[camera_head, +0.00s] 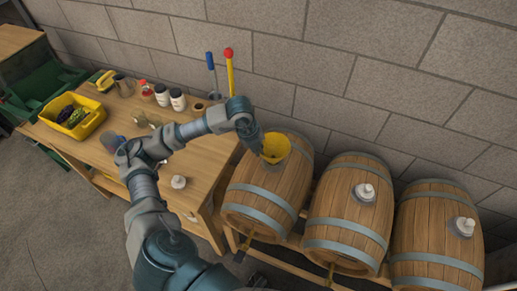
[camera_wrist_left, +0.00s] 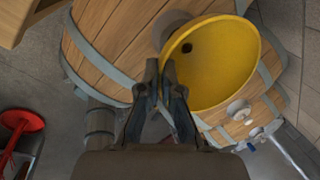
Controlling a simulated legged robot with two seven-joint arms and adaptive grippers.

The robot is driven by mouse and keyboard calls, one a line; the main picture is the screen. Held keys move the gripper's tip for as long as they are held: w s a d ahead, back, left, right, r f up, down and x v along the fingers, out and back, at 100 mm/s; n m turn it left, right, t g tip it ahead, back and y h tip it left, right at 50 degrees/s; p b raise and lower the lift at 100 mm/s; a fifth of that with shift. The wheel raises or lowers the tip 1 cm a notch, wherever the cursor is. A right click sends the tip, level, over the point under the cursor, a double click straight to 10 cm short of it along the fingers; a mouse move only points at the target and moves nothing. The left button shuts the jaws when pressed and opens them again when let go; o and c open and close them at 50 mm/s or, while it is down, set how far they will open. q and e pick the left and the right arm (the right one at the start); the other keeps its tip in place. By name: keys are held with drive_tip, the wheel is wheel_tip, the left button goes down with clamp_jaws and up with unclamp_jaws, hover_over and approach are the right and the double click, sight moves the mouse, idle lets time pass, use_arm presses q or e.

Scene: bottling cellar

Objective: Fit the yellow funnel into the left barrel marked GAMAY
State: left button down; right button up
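The yellow funnel (camera_head: 276,147) is at the top of the left barrel (camera_head: 262,188), wide mouth up and slightly tilted. In the wrist view the funnel (camera_wrist_left: 222,70) shows its inside and a dark outlet hole, with the left barrel (camera_wrist_left: 115,40) behind it. My left gripper (camera_head: 259,149) is at the funnel's near-left rim. In the wrist view its fingers (camera_wrist_left: 161,68) are close together with the rim between them. The spout is hidden, so I cannot tell whether it sits in the barrel's hole. No GAMAY marking is readable. My right gripper is out of view.
Two more barrels (camera_head: 350,210) (camera_head: 437,235) with pale stoppers lie to the right on the rack. The wooden table (camera_head: 95,150) holds a yellow crate (camera_head: 92,122), jars (camera_head: 178,99) and a small white stopper-like piece (camera_head: 178,182).

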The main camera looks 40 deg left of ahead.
use_arm(q)
drive_tip(key=shift+a+f, duration=0.1)
drive_tip(key=shift+f, duration=0.15)
drive_tip(key=shift+d+f+b, duration=0.25)
drive_tip(key=shift+f+b, duration=0.2)
drive_tip(key=c, duration=0.8)
unclamp_jaws()
drive_tip(key=shift+o, duration=0.2)
drive_tip(key=shift+r+p, duration=3)
drive_tip(key=shift+r, duration=1.1)
drive_tip(key=shift+f, duration=0.15)
